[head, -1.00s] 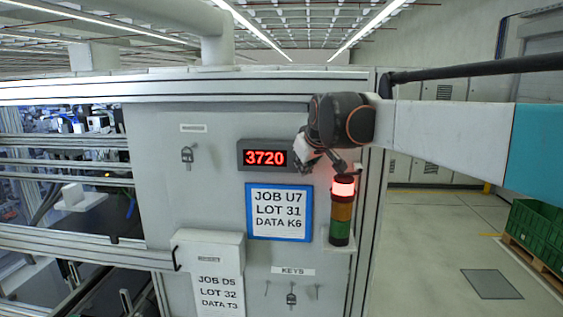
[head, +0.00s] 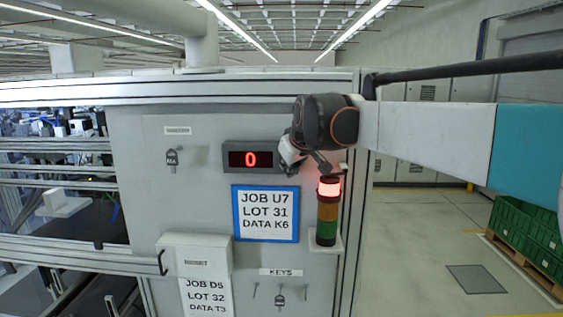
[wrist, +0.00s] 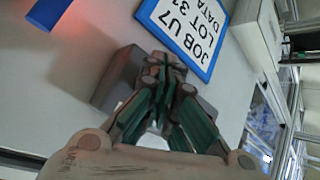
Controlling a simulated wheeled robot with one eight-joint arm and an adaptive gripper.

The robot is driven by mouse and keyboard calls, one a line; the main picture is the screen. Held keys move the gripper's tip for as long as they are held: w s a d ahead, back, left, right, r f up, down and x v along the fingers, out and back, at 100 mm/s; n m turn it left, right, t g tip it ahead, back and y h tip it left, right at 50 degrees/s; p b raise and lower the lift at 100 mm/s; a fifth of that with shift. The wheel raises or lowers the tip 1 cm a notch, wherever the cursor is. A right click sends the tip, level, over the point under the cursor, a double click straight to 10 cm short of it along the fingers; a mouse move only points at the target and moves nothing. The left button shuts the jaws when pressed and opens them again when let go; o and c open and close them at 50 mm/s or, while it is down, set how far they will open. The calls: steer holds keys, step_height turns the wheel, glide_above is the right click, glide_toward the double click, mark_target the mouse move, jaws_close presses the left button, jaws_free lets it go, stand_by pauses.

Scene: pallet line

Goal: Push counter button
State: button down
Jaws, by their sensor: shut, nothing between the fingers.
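The counter (head: 250,159) is a grey box on the grey panel, with a red lit display reading 0. My gripper (head: 308,168) is at its right end and covers that end, so no button shows. In the wrist view, the counter's grey casing (wrist: 118,78) shows beside and behind my gripper (wrist: 172,70). The fingers are together and hold nothing. I cannot tell whether the fingertips touch the counter.
A blue-framed sign (head: 265,212) hangs below the counter. A signal tower (head: 327,212) with its red top lit stands on a small shelf close below my gripper. A grey box (head: 196,252) protrudes at lower left. Green crates (head: 530,232) stand far right; open floor lies between.

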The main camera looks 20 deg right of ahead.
steer(key=shift+s+a, duration=0.15)
steer(key=shift+s, duration=0.3)
steer(key=s, duration=0.1)
steer(key=s+a, duration=0.1)
steer(key=s, duration=0.3)
steer(key=shift+a, duration=0.25)
steer(key=shift+w, duration=0.15)
steer(key=shift+f, duration=0.1)
stand_by(0.3)
steer(key=s+f+m+b, duration=0.1)
steer(key=s+f+b, duration=0.9)
steer(key=f, duration=0.9)
steer(key=s+f+m+g+b, duration=0.1)
steer(key=s+f+b, duration=1)
steer(key=f, duration=0.8)
steer(key=s+f+m+g+b, duration=0.1)
steer(key=s+f+b, duration=0.9)
steer(key=f+b, duration=0.5)
step_height(320, 180, down, 4)
steer(key=shift+s+f+m+b, duration=0.1)
steer(key=shift+s+m+b, duration=0.1)
steer(key=shift+m+b, duration=0.2)
